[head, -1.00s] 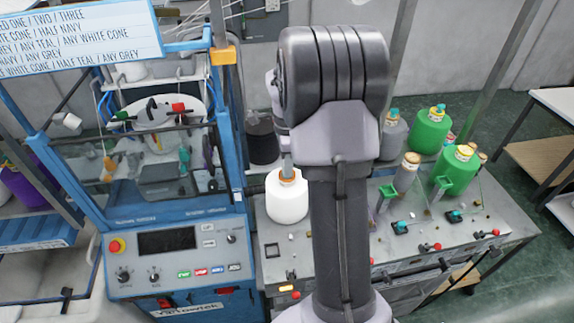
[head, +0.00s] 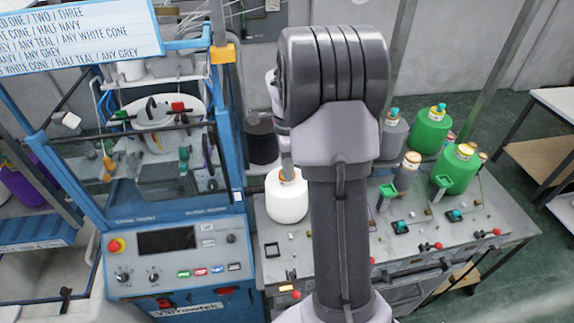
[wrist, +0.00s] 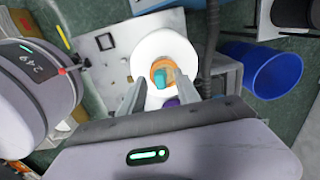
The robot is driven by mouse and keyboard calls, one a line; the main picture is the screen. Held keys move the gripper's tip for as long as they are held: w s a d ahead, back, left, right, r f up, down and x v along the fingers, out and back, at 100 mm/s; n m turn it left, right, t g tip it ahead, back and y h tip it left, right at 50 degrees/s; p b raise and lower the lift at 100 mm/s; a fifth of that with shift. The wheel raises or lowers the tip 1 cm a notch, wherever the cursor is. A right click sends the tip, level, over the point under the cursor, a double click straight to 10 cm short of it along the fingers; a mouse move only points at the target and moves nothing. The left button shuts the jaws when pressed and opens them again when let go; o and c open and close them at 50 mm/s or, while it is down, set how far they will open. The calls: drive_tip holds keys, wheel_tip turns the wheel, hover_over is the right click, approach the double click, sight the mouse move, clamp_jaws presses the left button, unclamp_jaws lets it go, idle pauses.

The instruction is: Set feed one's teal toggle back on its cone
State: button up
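The white cone (head: 288,200) stands upright at the left end of the grey bench, and its orange core top shows in the wrist view (wrist: 164,70). The teal toggle (wrist: 160,78) is seen over the orange top, between my fingers; I cannot tell whether it is seated. My gripper (wrist: 160,84) points down over the cone. Its two fingers stand apart, with a visible gap on each side of the toggle. In the head view my arm hides the toggle, and only a grey finger (head: 287,166) shows above the cone.
Green cones (head: 429,132) and grey cones (head: 407,172) stand on the right of the bench. Teal pieces (head: 400,227) sit in dark holders near them. The blue-framed knitting machine (head: 180,225) is close on the left. A blue bin (wrist: 262,70) shows in the wrist view.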

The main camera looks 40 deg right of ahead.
wheel_tip(320, 180, up, 17)
drive_tip(key=shift+r, duration=0.2)
idle(0.3)
drive_tip(key=s+a+f+n+t+b, duration=0.1)
drive_tip(key=s+a+f+n+b, duration=0.25)
drive_tip(key=a+f+b, duration=0.5)
drive_tip(key=s+a+f+n+t+b, duration=0.2)
drive_tip(key=a+f+n+b, duration=0.3)
drive_tip(key=a+f+b, duration=0.3)
drive_tip(key=s+a+f+n+t+b, duration=0.1)
drive_tip(key=s+a+f+n+b, duration=0.25)
drive_tip(key=a+f+b, duration=0.5)
drive_tip(key=s+a+f+n+t+y+b, duration=0.1)
drive_tip(key=s+a+f+n+b, duration=0.1)
drive_tip(key=s+f+n+b, duration=0.2)
drive_tip(key=s+a+f+n+y+b, duration=0.1)
drive_tip(key=s+a+f+n+b, duration=0.2)
drive_tip(key=f+b, duration=0.6)
wheel_tip(320, 180, down, 2)
drive_tip(key=shift+s+a+f+n+t, duration=0.15)
drive_tip(key=shift+s+a+n+t, duration=0.25)
drive_tip(key=shift+s, duration=0.4)
